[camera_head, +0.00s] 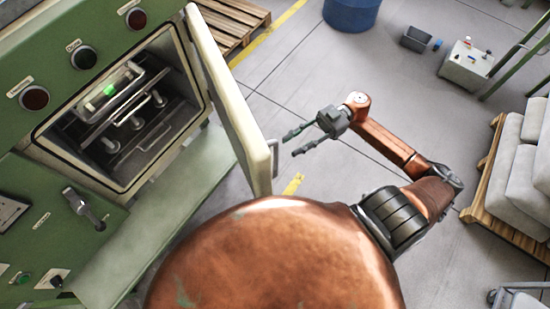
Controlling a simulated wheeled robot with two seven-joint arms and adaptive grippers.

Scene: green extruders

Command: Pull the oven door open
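The oven (30,130) is a green machine at the left. Its cream door (228,95) stands wide open, swung out to the right on the side away from the controls, and the chamber (130,120) is exposed. A grey handle (272,158) shows at the door's outer edge. My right gripper (291,143) is open and empty, just right of the door and handle, with its two fingers pointing left toward it. A gap of floor seems to show between the fingertips and the handle. My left gripper is not in view.
Inside the chamber are racks and a bright green item (109,91). A blue barrel (350,12) and a wooden pallet (232,20) stand at the back. Pale sacks on a pallet (485,185) stand at the right. The floor behind my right arm is mostly clear.

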